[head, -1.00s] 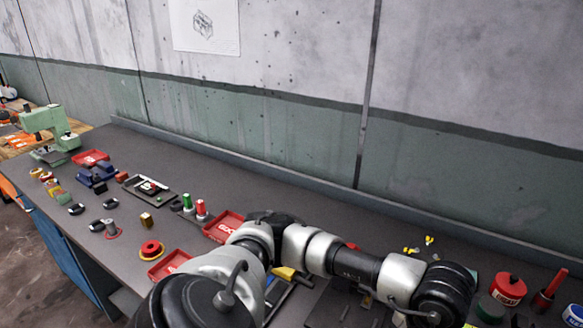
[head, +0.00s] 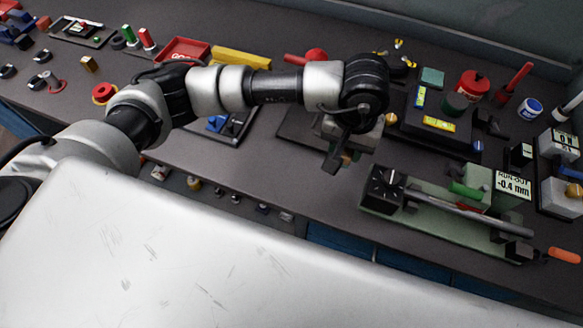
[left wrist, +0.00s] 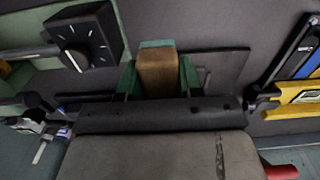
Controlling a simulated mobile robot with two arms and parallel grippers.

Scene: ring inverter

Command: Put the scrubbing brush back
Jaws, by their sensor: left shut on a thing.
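My left gripper (head: 342,160) points down over the bench in the head view, near a dark flat plate (head: 297,125). In the left wrist view its green-sided fingers (left wrist: 158,78) are shut on a brown, wood-coloured block (left wrist: 157,72), which appears to be the scrubbing brush. A teal edge shows at its far end. The rest of it is hidden by the gripper, and I cannot tell whether it touches the bench. My right gripper is not in view.
A green lathe-like fixture with a black dial box (head: 384,187) stands right of the gripper. Behind it are a black device with yellow labels (head: 437,122), a red tin (head: 473,83) and a blue tin (head: 530,107).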

